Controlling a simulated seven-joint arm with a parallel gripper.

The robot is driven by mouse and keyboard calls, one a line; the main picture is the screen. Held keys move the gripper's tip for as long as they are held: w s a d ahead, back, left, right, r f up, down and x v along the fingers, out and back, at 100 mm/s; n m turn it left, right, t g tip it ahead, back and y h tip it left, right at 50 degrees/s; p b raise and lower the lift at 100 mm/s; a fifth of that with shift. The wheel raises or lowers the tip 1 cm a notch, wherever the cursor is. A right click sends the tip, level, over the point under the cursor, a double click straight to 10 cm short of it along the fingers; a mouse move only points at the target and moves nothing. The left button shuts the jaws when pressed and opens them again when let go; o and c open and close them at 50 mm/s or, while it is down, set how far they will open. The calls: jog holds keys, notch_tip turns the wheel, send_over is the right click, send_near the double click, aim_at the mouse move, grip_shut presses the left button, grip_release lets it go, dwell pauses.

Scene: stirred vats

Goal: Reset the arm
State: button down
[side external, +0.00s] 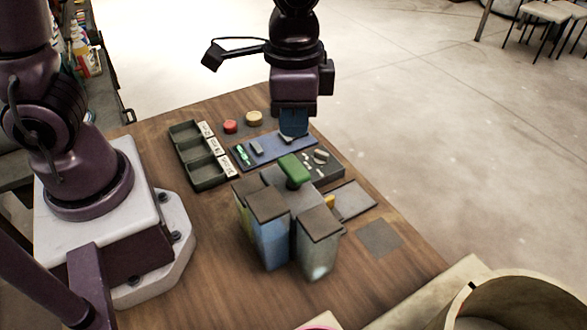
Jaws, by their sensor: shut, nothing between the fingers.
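My gripper (294,137) hangs pointing down above the far part of the wooden table (200,262). Its blue fingers are shut and empty. They are over or just behind the blue mat (272,152); I cannot tell whether they touch anything. A small grey piece (257,148) and a green piece (243,154) lie on the mat to the left of the gripper. A green-topped thing (294,171) stands just in front of the gripper among the vats.
Lidded vats, one blue (270,240) and one grey-green (318,250), stand mid-table. A dark compartment tray (208,177) is at left. A red round piece (230,127) and a tan one (254,118) lie behind. A grey square (380,238) lies at right. The table's front left is clear.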

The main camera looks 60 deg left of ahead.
jog(key=shift+r, duration=0.2)
jog(key=shift+s+a+f+n, duration=0.15)
jog(key=shift+s+a+n, duration=0.15)
jog(key=shift+s, duration=0.25)
jog(key=s+a+r+n+t, duration=0.5)
jog(key=s+a+r, duration=0.2)
jog(key=a+r, duration=0.3)
jog(key=shift+s+a+r+t, duration=0.2)
jog(key=shift+s+r+t, duration=0.15)
jog(key=shift+r, duration=0.3)
